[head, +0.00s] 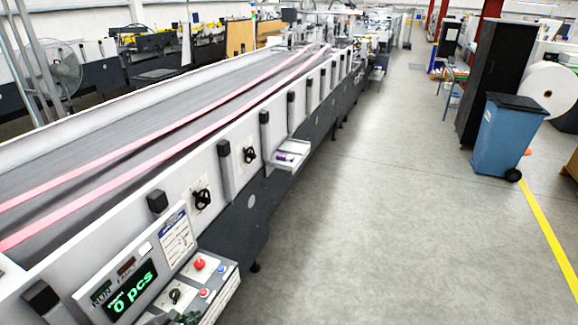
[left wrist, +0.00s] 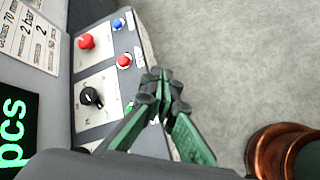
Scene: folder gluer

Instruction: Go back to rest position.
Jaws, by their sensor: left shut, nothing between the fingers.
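My left gripper (left wrist: 160,82) is shut and empty, its fingertips together over the lower edge of the control panel (left wrist: 107,55) in the left wrist view. In the head view only a small dark part of this gripper (head: 186,317) shows at the bottom edge, in front of the panel. The panel has a red mushroom button (head: 199,264), a black knob (head: 175,296), a small red button (head: 204,293) and a blue button (head: 221,274). A green button (left wrist: 129,107) is partly hidden by the fingers. My right gripper is in neither view.
The folder gluer (head: 252,165) runs away along the left, with pink belts (head: 150,150) and a small white tray (head: 289,155) jutting from its side. A blue bin (head: 500,140) and black cabinet (head: 495,75) stand at the right. The grey floor (head: 380,200) between is clear.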

